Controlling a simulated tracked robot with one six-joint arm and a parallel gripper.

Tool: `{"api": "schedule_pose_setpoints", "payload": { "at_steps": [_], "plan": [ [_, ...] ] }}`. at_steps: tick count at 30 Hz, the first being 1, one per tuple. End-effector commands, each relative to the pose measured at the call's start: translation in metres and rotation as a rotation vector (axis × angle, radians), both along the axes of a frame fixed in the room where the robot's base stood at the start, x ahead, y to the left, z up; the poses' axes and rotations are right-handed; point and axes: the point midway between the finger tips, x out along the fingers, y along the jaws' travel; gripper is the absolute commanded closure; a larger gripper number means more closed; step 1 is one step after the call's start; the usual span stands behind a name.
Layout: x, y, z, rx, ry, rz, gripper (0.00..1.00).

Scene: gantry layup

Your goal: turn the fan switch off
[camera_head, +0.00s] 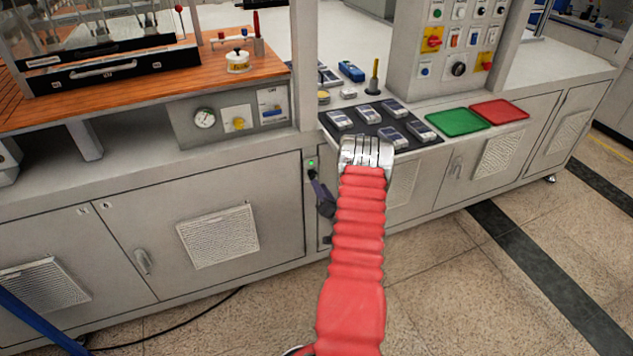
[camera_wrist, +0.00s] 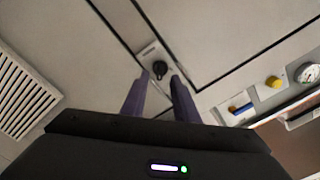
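The fan switch is probably the small black rotary knob (camera_wrist: 160,68) on a pale plate on the narrow cabinet post. It also shows in the head view (camera_head: 312,174), just below a small green lamp (camera_head: 311,163) that looks lit. My gripper (camera_wrist: 160,79) has its two purple fingers apart, with nothing held between them. The tips are on either side of the knob in the wrist view; I cannot tell whether they touch it. In the head view my gripper (camera_head: 317,186) is close to the knob, partly hidden by my arm. The knob's exact setting is too small to read.
A panel with a gauge (camera_head: 204,118) and a yellow knob (camera_head: 238,124) is to the upper left of the post. A dark mat (camera_head: 372,130) with grey parts, a green tray (camera_head: 458,122) and a red tray (camera_head: 500,111) lie on the bench.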

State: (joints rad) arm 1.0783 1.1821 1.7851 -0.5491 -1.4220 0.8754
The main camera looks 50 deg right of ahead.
Motion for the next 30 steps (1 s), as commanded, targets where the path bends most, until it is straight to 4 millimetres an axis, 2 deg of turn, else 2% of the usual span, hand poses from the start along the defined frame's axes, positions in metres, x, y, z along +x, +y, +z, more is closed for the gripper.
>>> {"api": "schedule_pose_setpoints", "payload": {
  "at_steps": [3, 9, 20, 30],
  "plan": [
    [0.017, -0.009, 0.000, 0.000, -0.001, 0.002, 0.73],
    [0.034, -0.020, 0.000, 0.000, -0.001, 0.001, 0.73],
    [0.039, -0.022, 0.000, 0.001, 0.000, 0.001, 0.73],
    [0.039, -0.022, 0.000, 0.001, 0.000, 0.001, 0.95]
  ]
}}
